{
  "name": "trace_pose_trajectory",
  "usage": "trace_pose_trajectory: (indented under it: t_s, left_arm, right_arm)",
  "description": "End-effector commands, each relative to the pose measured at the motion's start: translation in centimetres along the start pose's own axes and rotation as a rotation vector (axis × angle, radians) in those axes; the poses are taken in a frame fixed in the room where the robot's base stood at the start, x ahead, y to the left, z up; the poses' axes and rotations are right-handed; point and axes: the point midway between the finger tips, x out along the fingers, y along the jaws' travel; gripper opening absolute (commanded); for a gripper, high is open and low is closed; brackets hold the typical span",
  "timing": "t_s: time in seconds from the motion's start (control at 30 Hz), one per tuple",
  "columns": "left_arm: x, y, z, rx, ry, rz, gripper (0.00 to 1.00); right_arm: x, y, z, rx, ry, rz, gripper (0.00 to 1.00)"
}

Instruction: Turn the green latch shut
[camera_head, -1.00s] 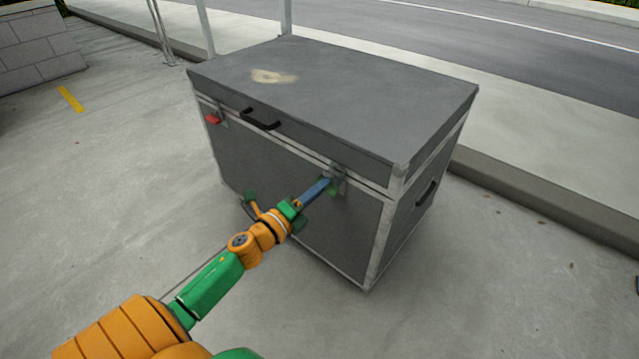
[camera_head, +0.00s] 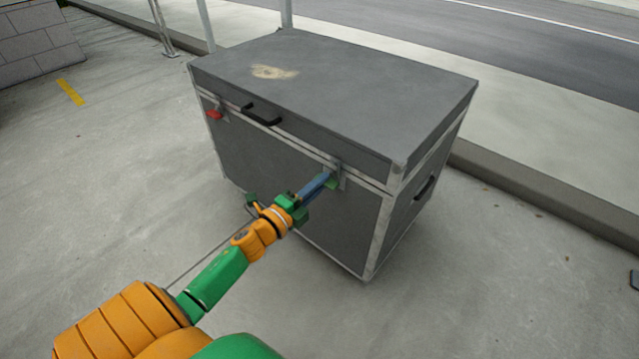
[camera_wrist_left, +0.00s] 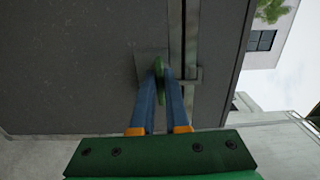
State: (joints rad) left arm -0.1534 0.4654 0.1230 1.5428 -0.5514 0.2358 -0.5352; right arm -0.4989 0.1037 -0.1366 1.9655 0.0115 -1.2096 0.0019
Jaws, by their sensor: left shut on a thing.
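A grey case (camera_head: 285,150) with a closed lid and metal edging stands on the pavement. The green latch (camera_head: 332,184) is on its front face, towards the right, just below the lid seam. My left gripper (camera_head: 328,180) reaches it from the front, with its blue fingers shut on the latch. In the left wrist view the green latch (camera_wrist_left: 159,74) shows as a thin piece between the fingertips of the gripper (camera_wrist_left: 160,82), in front of a metal plate. The fingers cover part of the latch. My right gripper is not in view.
A red latch (camera_head: 214,114) is at the front left of the case. A black handle (camera_head: 262,115) is on the front of the lid, another (camera_head: 425,187) on the right side. A kerb (camera_head: 540,190) runs behind; pavement in front is clear.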

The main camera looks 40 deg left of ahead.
Motion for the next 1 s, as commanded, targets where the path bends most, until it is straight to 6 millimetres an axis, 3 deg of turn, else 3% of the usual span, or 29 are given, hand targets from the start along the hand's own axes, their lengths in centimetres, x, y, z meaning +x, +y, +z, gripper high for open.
trace_pose_trajectory:
  t_s: [0.13, 0.2, 0.27, 0.57, 0.83, 1.0]
  left_arm:
    - [0.0, 0.0, 0.0, -0.002, -0.001, 0.000, 0.00]
    - [0.0, 0.0, 0.0, -0.001, -0.001, 0.000, 0.26]
    - [0.0, 0.0, 0.0, -0.001, -0.001, 0.000, 0.42]
    - [-0.2, 0.0, 0.0, 0.000, 0.000, 0.001, 0.42]
    - [-5.4, -0.1, 0.0, -0.002, -0.003, 0.004, 0.42]
    - [-7.1, 0.0, 0.0, 0.000, -0.001, 0.001, 0.42]
  right_arm:
    - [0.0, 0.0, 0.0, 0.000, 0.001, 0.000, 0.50]
    - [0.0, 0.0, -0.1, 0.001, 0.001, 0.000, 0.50]
    - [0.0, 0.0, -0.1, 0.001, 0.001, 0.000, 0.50]
    - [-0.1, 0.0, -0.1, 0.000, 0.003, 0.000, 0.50]
    - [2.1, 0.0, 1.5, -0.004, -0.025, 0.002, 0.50]
    - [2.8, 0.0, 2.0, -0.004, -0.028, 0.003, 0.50]
